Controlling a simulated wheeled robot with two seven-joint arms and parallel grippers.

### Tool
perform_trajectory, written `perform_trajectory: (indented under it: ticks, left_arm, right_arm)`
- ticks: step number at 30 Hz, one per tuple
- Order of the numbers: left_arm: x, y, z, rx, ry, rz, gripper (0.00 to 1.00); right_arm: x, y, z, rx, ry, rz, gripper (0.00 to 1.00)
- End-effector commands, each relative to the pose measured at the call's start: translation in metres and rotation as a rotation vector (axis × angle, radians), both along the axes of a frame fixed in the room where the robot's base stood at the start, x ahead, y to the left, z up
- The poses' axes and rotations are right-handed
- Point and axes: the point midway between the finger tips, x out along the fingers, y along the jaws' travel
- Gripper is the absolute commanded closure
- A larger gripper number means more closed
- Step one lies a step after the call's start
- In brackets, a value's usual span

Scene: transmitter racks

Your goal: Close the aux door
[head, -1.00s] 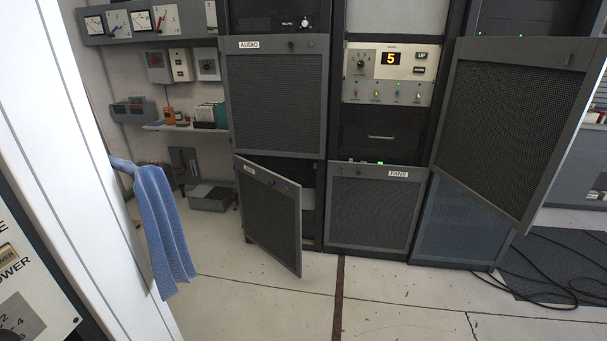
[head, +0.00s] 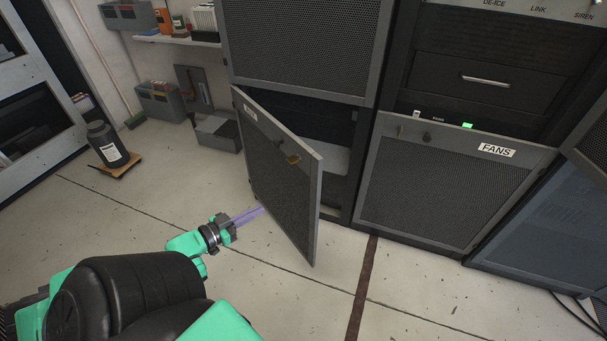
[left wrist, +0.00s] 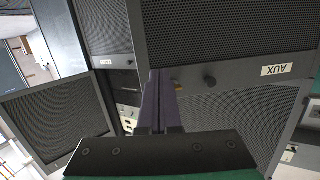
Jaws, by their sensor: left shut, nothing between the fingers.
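The aux door (head: 280,185) is a dark mesh panel in a grey frame at the bottom of the left rack. It stands ajar, hinged at its left, with its right edge swung out over the floor. A brass latch (head: 292,159) and a dark knob sit near its top. My right gripper is out of view.
The closed FANS door (head: 450,190) is to the right. Another mesh door (left wrist: 55,115) stands open in the left wrist view. A dark bottle (head: 106,145) on a small wheeled board stands at left. The floor before the aux door is clear.

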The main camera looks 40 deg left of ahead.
Motion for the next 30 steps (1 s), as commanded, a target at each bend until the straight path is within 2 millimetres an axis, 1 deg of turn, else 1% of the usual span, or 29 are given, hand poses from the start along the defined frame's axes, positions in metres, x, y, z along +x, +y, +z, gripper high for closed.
perform_trajectory:
  ticks: [1, 3, 4, 8, 13, 14, 15, 18, 21, 24, 27, 30]
  left_arm:
    - [0.008, -0.013, 0.01, -0.03, -0.063, -0.054, 1.0]
    - [0.015, -0.023, 0.033, -0.058, -0.122, -0.096, 1.0]
    - [0.018, -0.025, 0.038, -0.065, -0.131, -0.102, 1.0]
    - [0.034, -0.029, 0.042, -0.065, -0.138, -0.102, 1.0]
    - [0.069, -0.037, 0.041, -0.063, -0.138, -0.103, 1.0]
    - [0.076, -0.038, 0.041, -0.063, -0.139, -0.103, 1.0]
    - [0.084, -0.041, 0.041, -0.062, -0.138, -0.102, 1.0]
    - [0.106, -0.045, 0.04, -0.062, -0.137, -0.101, 1.0]
    - [0.126, -0.05, 0.04, -0.061, -0.137, -0.101, 1.0]
    - [0.14, -0.054, 0.04, -0.061, -0.135, -0.101, 1.0]
    - [0.149, -0.056, 0.04, -0.061, -0.133, -0.101, 1.0]
    - [0.152, -0.057, 0.04, -0.061, -0.13, -0.1, 1.0]
  right_arm:
    - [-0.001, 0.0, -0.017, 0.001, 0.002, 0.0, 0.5]
    - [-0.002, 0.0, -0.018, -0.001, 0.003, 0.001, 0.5]
    - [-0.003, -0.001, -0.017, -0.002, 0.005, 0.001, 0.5]
    - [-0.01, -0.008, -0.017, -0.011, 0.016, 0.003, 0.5]
    - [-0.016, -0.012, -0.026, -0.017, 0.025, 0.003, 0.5]
    - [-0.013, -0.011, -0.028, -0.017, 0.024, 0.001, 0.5]
    - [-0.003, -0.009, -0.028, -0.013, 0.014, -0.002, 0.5]
    - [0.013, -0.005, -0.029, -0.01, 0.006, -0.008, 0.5]
    - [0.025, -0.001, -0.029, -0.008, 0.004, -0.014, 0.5]
    - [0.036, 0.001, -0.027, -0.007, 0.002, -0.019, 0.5]
    - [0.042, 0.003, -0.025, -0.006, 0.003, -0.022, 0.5]
    - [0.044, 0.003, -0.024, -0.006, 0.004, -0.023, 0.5]
